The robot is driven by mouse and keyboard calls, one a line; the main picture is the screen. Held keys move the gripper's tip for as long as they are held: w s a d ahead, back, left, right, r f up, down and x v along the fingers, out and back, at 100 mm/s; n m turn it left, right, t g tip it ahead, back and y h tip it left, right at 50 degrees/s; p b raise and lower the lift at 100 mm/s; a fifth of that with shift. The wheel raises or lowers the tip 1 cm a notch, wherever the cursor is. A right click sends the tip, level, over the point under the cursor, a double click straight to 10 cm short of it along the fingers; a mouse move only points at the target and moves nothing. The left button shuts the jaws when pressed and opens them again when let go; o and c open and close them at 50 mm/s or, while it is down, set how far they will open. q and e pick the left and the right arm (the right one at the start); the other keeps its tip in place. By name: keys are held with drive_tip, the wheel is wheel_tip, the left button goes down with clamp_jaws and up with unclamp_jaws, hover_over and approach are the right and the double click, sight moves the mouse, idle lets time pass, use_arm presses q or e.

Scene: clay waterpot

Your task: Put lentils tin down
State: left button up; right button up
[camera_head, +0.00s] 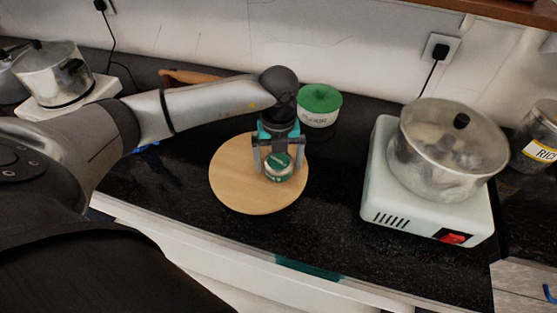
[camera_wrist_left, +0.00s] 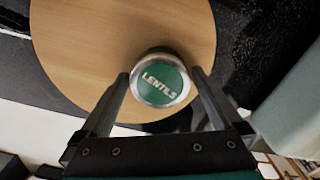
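The lentils tin (camera_head: 278,168) is a small round tin with a green lid. It appears to stand upright on a round wooden board (camera_head: 232,183), towards its right side. In the left wrist view the tin's lid (camera_wrist_left: 161,80) faces me and reads LENTILS. My left gripper (camera_head: 278,170) points down with one finger on each side of the tin. In the left wrist view its fingers (camera_wrist_left: 160,76) flank the tin, with narrow gaps between finger and tin, so it looks open. The tin's underside is hidden. My right gripper is not in view.
A steel pot (camera_head: 448,155) sits on a white hotplate (camera_head: 430,205) to the right. A rice jar (camera_head: 538,140) is at the far right. Another pot (camera_head: 55,75) is at the back left. Counter is bare between board and hotplate.

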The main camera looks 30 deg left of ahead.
sight(279, 161)
use_arm(q)
drive_tip(key=shift+r, duration=0.1)
wheel_tip(279, 161, up, 12)
drive_tip(key=p, duration=0.2)
idle(0.4)
